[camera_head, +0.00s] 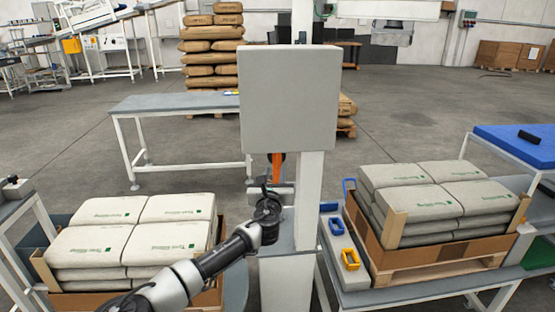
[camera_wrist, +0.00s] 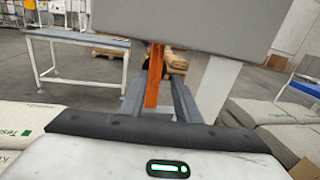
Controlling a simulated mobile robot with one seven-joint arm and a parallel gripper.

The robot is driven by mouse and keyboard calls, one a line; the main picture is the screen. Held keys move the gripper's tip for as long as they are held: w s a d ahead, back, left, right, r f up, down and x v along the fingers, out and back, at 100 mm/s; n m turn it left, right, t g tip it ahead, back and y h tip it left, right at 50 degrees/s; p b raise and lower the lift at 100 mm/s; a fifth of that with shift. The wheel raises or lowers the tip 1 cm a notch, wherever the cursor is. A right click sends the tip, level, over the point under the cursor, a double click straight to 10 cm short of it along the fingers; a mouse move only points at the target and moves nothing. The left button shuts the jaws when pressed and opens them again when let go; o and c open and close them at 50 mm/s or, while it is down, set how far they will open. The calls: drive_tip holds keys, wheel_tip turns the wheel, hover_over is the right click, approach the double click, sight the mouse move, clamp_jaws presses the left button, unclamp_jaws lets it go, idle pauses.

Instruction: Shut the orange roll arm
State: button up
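The orange roll arm (camera_head: 278,166) is a narrow orange bar hanging below a large grey panel on a pale column. In the wrist view the orange bar (camera_wrist: 154,76) stands upright between the two grey fingers of my gripper (camera_wrist: 160,92), closer to the left finger. The fingers are apart, with a gap visible to the right of the bar; I cannot tell whether the left one touches it. In the head view my gripper (camera_head: 272,184) is just below the panel, at the bar's lower end, which it partly hides.
The grey panel (camera_head: 290,98) hangs directly above my gripper, and the column (camera_head: 309,195) stands close on the right. Pallets of stacked pale sacks stand at left (camera_head: 92,246) and right (camera_head: 412,188). A grey table (camera_head: 175,102) is behind; open floor lies beyond.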

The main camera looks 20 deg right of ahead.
sight(278, 155)
drive_tip(key=x, duration=1)
drive_tip(key=shift+w+d, duration=0.1)
drive_tip(key=shift+w, duration=0.15)
clamp_jaws()
